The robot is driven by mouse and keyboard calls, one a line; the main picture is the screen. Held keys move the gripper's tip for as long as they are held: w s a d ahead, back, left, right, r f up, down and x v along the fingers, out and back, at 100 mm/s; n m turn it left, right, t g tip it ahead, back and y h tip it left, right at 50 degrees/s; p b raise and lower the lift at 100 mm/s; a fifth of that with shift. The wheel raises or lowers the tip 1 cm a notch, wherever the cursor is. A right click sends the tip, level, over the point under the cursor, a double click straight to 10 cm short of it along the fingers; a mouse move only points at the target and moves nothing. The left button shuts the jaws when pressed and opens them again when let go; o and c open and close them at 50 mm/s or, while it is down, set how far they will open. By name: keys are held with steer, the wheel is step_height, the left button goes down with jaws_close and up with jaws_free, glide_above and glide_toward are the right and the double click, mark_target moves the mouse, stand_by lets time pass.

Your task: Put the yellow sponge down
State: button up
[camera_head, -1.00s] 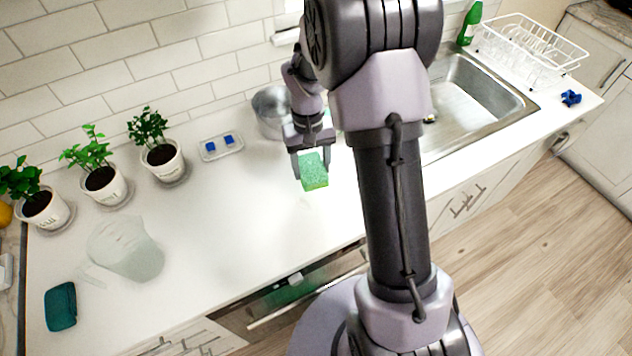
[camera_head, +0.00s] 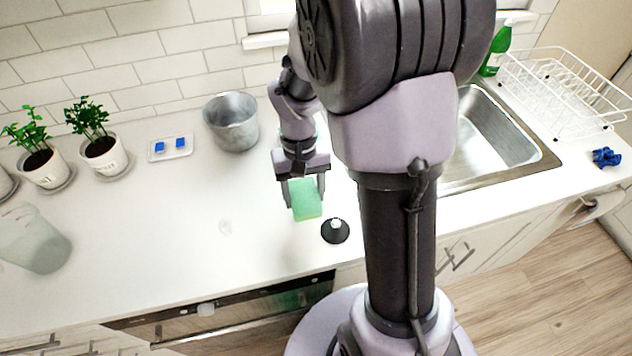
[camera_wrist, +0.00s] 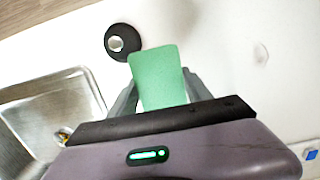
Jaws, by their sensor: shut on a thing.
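My gripper (camera_head: 305,193) is shut on a sponge (camera_head: 307,205) in the head view. The sponge looks green, with a slightly yellowish lower edge, rather than plain yellow. It hangs between the two fingers over the white counter (camera_head: 180,235). In the wrist view the sponge (camera_wrist: 158,78) shows its broad green face, and the fingers of my gripper (camera_wrist: 158,92) flank it. I cannot tell how far its lower edge is from the counter.
A black cone-shaped item with a pale top (camera_head: 335,231) stands just right of the sponge. A metal pot (camera_head: 232,122) stands behind, left. A small tray with blue pieces (camera_head: 170,148), potted plants (camera_head: 104,155) and a translucent pitcher (camera_head: 35,240) are left. The sink (camera_head: 490,140) is right.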

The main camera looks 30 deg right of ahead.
steer(key=w+d, duration=0.4)
steer(key=d, duration=0.1)
steer(key=shift+w+d+f+b, duration=0.1)
steer(key=shift+w+f+b, duration=0.3)
steer(key=shift+w+d+f, duration=0.15)
steer(key=shift+f, duration=0.1)
steer(key=shift+f+b, duration=0.95)
steer(key=shift+f, duration=0.5)
steer(key=shift+f, duration=0.15)
steer(key=o, duration=1.6)
